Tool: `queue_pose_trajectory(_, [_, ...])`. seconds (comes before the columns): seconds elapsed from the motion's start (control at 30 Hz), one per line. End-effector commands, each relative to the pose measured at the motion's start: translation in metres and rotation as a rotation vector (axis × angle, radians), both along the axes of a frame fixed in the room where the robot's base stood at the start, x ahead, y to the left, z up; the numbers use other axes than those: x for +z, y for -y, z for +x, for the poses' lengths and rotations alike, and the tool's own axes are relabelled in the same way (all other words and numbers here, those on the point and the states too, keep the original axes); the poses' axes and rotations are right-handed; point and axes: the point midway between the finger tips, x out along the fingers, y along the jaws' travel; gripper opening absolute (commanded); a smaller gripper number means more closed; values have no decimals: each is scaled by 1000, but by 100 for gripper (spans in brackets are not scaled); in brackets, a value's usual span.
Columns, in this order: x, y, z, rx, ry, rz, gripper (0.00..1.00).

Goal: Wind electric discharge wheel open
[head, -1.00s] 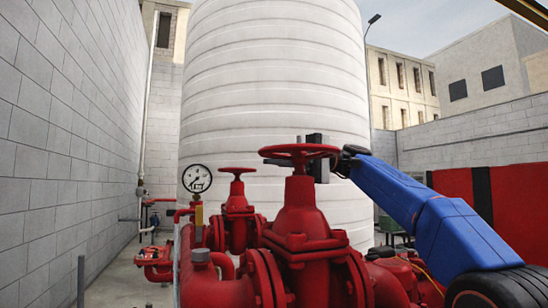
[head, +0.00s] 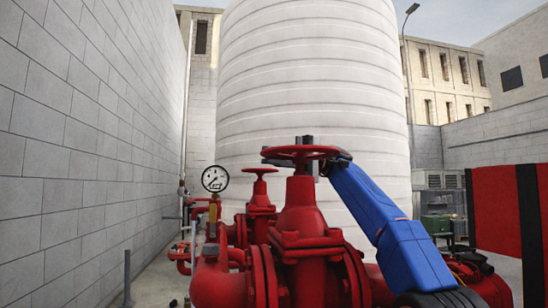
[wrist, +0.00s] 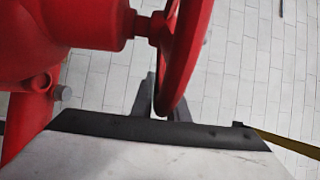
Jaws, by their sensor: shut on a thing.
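The near red handwheel (head: 300,153) sits level on top of a red gate valve (head: 302,215) in the middle of the head view. My blue arm reaches it from the right. My gripper (wrist: 153,98) is at the wheel rim, with its dark fingers on either side of the rim in the wrist view. It is shut on the rim of the handwheel (wrist: 184,65). In the head view only a dark part of the gripper shows behind and above the wheel; the fingertips are hidden there. The stem and hub show at the upper left of the wrist view.
A smaller red valve with its own wheel (head: 261,171) stands behind to the left, beside a pressure gauge (head: 215,179). Red pipework surrounds the valves. A large white tank (head: 315,80) stands behind, a block wall (head: 80,130) left, a red-and-black panel (head: 510,210) right.

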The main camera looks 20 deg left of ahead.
Motion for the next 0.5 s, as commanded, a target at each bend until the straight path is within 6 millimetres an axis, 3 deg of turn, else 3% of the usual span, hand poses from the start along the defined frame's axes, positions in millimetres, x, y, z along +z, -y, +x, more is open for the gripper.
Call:
queue_pose_trajectory(0.47, [-1,-1,1,3,-2,0,0])
queue_pose_trajectory(0.5, [-1,-1,1,3,-2,0,24])
